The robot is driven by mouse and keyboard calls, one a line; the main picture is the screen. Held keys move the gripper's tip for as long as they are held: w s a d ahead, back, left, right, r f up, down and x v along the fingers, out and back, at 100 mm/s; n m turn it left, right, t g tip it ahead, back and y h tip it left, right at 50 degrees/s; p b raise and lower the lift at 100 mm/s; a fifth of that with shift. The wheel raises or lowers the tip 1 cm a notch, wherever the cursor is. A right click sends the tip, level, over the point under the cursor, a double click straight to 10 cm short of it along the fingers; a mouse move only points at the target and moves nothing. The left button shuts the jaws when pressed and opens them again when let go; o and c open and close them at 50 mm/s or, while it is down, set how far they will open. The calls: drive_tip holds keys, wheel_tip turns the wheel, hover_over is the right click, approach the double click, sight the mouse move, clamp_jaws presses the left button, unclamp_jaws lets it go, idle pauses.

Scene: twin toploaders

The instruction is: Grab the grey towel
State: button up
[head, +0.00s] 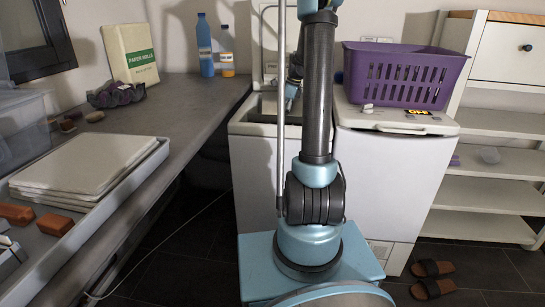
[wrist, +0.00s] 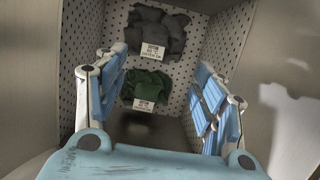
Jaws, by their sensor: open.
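In the wrist view a dark grey cloth (wrist: 155,28), which looks like the grey towel, lies at the far end of a perforated metal drum (wrist: 191,115). It has a white printed tag. A green cloth (wrist: 147,88) with a similar tag lies nearer, below it in the picture. My gripper (wrist: 160,92) is open, with its blue-padded fingers spread to either side and nothing between them. It points into the drum, apart from the grey cloth. In the head view my arm hides the gripper and the drum's inside.
A purple basket (head: 400,75) stands on the closed lid of the right white toploader (head: 390,165). The left toploader (head: 250,160) is beside it, partly behind my arm. A grey counter (head: 195,95) runs along the left. Slippers (head: 434,279) lie on the floor at right.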

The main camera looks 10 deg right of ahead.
drive_tip(key=x, duration=1)
drive_tip(key=shift+a+f, duration=0.1)
drive_tip(key=shift+f, duration=0.15)
drive_tip(key=shift+s+a+x, duration=0.1)
drive_tip(key=shift+x, duration=0.85)
drive_tip(key=shift+s+a+x, duration=0.1)
drive_tip(key=shift+s+x, duration=0.05)
drive_tip(key=shift+x, duration=0.75)
drive_tip(key=shift+s+a+x, duration=0.1)
drive_tip(key=shift+a+x, duration=0.05)
drive_tip(key=shift+x, duration=0.8)
drive_tip(key=shift+r, duration=0.1)
